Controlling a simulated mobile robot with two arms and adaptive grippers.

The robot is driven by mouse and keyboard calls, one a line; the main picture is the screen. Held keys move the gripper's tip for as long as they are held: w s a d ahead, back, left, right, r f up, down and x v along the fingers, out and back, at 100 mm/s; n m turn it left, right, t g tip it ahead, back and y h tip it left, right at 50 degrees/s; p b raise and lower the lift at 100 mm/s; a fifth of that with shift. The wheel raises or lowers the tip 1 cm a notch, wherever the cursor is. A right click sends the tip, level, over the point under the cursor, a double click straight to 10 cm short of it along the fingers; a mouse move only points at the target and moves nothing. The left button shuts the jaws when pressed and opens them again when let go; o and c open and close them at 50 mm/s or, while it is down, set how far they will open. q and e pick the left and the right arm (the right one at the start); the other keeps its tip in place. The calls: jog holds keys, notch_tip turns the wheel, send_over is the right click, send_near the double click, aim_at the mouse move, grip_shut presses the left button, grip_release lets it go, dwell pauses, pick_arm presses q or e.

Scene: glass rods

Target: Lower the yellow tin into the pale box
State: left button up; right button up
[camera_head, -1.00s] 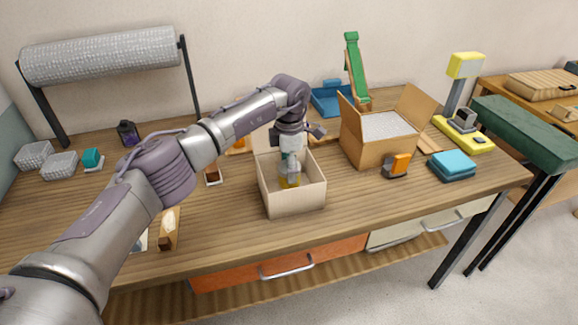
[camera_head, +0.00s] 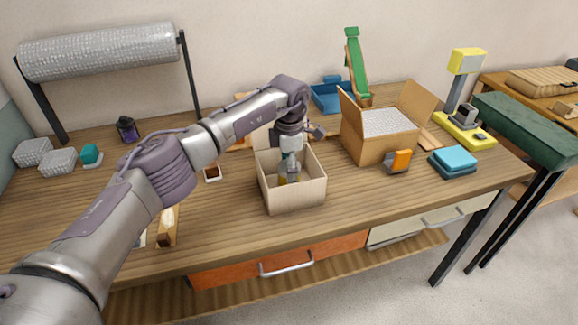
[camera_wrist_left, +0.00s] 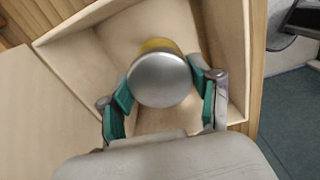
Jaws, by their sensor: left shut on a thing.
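The pale box (camera_head: 292,196) stands open on the wooden table, near its front middle. My left gripper (camera_head: 290,172) reaches down from above into the box opening. It is shut on the yellow tin (camera_head: 283,179), which is mostly hidden by the fingers and the box walls. In the left wrist view the tin's round silver lid (camera_wrist_left: 160,80) sits between the two green-padded fingers, with a strip of yellow behind it. The pale box walls (camera_wrist_left: 233,60) surround the tin there. I cannot tell whether the tin touches the box floor. My right gripper is not in view.
A brown carton (camera_head: 368,150) with raised flaps stands right of the box. An orange-and-grey item (camera_head: 398,161) and teal cloths (camera_head: 453,161) lie farther right. A wooden block (camera_head: 168,227) lies left of the box. Bare table lies in front of the box.

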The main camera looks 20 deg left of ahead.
pick_arm(q)
jog(key=shift+f+b, duration=0.9)
jog(key=shift+f, duration=0.45)
dwell(0.4)
jog(key=o, duration=1.3)
jog(key=shift+r, duration=0.1)
